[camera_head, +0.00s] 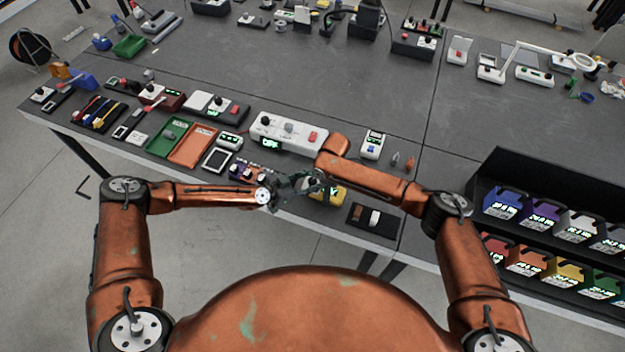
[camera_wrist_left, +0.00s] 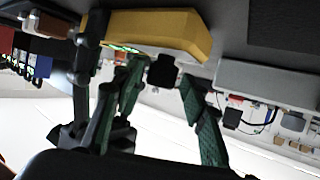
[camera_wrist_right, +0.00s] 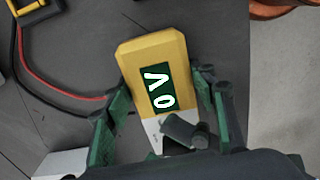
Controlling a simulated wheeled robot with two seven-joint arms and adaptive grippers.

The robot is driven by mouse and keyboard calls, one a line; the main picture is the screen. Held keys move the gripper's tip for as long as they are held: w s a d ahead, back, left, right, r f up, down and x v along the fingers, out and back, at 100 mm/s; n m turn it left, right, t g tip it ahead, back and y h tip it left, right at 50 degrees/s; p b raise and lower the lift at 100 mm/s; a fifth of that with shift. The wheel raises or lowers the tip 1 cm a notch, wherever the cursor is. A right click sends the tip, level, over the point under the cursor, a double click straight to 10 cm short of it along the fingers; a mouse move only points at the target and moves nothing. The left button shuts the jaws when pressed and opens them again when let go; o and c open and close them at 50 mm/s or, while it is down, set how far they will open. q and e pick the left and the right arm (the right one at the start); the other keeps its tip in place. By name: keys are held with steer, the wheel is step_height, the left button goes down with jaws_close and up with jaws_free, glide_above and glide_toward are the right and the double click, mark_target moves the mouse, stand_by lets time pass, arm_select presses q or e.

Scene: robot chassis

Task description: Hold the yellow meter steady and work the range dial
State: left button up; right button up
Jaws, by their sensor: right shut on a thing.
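The yellow meter (camera_head: 330,194) lies near the table's front edge, partly covered by my grippers. In the right wrist view the meter (camera_wrist_right: 150,62) shows a green display reading 0 V, with a dark knob (camera_wrist_right: 182,132) on its pale lower part. My right gripper (camera_wrist_right: 170,105) has a finger along each side of the meter and is shut on it. In the left wrist view my left gripper (camera_wrist_left: 163,95) is open, with its green fingers on either side of the dark range dial (camera_wrist_left: 162,70); a small gap shows at each side. The meter (camera_wrist_left: 160,30) is seen side-on there.
A dark tray (camera_head: 372,220) lies right of the meter, and a purple-faced unit (camera_head: 254,173) lies left. Red and black leads (camera_wrist_right: 62,93) run beside the meter. A rack of coloured packs (camera_head: 545,235) stands at right.

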arm_select(q)
steer(key=shift+c, duration=0.3)
jaws_close()
steer(key=shift+d, duration=0.1)
steer(key=shift+d+r+n+t, duration=0.15)
steer(key=shift+n+t, duration=0.25)
steer(key=shift+t, duration=0.1)
steer(key=n+t+y, duration=0.3)
steer(key=n+y, duration=0.1)
steer(key=n, duration=0.1)
steer(key=shift+y, duration=0.4)
steer(key=n+y, duration=0.1)
steer(key=n+t+y, duration=0.1)
steer(key=y, duration=0.1)
steer(key=shift+s+d+f, duration=0.1)
steer(key=shift+s+f, duration=0.1)
steer(key=shift+w+a+r+n+t+y, duration=0.1)
steer(key=shift+w+a+n+t+y, duration=0.1)
steer(key=shift+n+y, duration=0.45)
steer(key=shift+w+a+r+n+t+y, duration=0.1)
steer(key=shift+n+t+y, duration=0.1)
steer(key=shift+n+y, duration=0.45)
